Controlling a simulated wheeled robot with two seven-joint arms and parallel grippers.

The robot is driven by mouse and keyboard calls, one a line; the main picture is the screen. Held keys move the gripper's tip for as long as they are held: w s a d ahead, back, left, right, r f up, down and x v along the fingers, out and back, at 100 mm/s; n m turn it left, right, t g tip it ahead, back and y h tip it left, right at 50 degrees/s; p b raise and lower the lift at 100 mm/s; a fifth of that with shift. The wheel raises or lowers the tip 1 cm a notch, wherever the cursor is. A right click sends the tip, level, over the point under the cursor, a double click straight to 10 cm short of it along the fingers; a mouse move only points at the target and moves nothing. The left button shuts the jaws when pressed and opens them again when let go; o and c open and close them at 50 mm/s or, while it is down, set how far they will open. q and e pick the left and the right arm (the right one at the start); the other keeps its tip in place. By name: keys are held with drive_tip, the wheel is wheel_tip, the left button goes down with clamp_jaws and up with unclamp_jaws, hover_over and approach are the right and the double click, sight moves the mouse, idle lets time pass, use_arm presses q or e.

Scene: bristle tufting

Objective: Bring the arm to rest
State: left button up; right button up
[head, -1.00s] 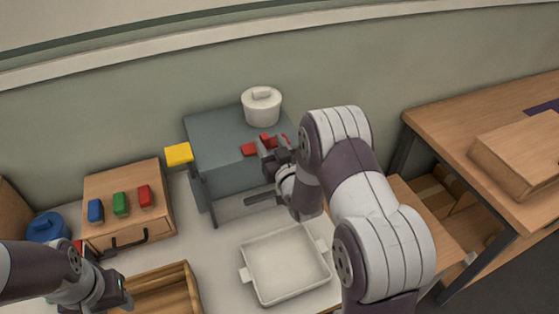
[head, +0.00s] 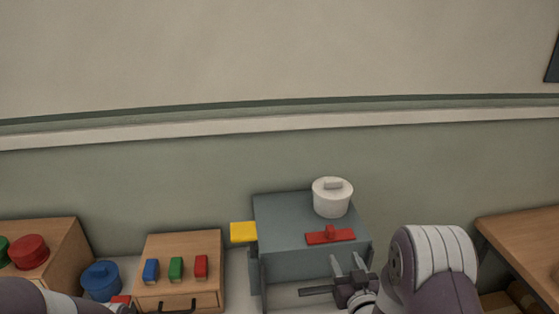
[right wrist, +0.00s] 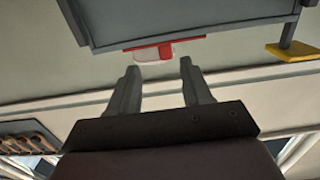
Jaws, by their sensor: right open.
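The right wrist view also shows the open fingers (right wrist: 158,67), with the red piece (right wrist: 185,42) and the grey box (right wrist: 190,22) beyond the tips. In the head view the red piece (head: 330,237) lies on the box top near the front edge, apart from the fingers.
A white lidded pot (head: 332,198) stands on the grey box, and a yellow block (head: 243,232) sticks out at its left. A wooden drawer unit (head: 190,290) carries blue, green and red blocks. A blue pot (head: 101,281) is left of it. A wooden table (head: 520,240) is at right.

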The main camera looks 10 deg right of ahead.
drive_tip(key=s+f+g, duration=0.8)
drive_tip(key=f+g, duration=0.2)
drive_tip(key=f, duration=0.1)
drive_tip(key=s+a+r+g, duration=0.5)
drive_tip(key=s+r, duration=0.4)
drive_tip(key=s, duration=0.2)
drive_tip(key=shift+s+a+g, duration=0.25)
drive_tip(key=shift+s+g, duration=0.05)
drive_tip(key=shift+g, duration=0.2)
